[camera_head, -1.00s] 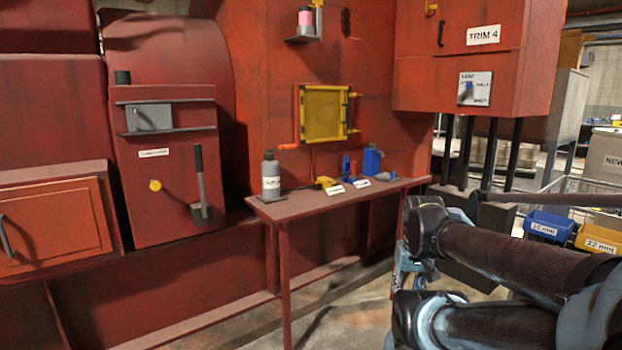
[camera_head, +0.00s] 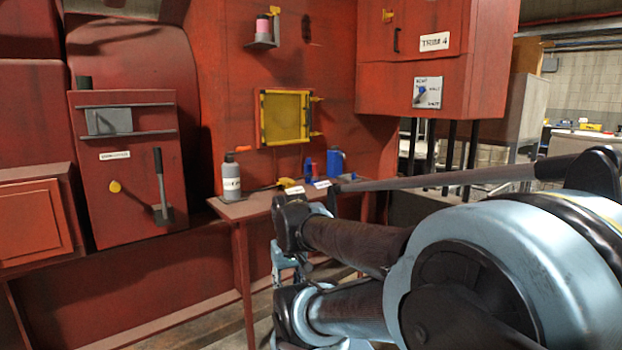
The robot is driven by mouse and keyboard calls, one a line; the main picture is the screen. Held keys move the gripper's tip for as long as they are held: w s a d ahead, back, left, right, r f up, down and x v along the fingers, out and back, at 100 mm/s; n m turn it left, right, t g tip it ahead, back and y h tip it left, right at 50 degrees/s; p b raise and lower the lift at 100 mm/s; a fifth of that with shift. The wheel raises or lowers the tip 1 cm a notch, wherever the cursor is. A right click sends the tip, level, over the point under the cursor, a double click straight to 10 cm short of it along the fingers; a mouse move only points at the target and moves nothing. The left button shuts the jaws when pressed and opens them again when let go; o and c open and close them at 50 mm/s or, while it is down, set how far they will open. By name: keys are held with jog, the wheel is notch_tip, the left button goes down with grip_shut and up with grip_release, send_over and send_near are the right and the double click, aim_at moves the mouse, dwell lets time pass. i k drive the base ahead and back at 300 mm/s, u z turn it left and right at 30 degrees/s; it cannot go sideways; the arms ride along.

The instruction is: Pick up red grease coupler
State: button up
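A narrow red-brown shelf table (camera_head: 250,209) stands against the red machine wall. My folded arm crosses the lower right of the view, in front of the table's right end. My gripper's fingers cannot be made out, and nothing is seen held.
A white-grey bottle (camera_head: 231,181) and a yellow tool (camera_head: 286,183) are also on the table. A yellow-framed panel (camera_head: 285,118) is on the wall above. A red TRIM 4 cabinet (camera_head: 434,80) overhangs at right. A lever (camera_head: 160,185) sticks out at left.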

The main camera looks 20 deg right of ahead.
aim_at(315, 176)
jog(key=u, duration=0.05)
jog(key=i, duration=1)
jog(key=z, duration=0.05)
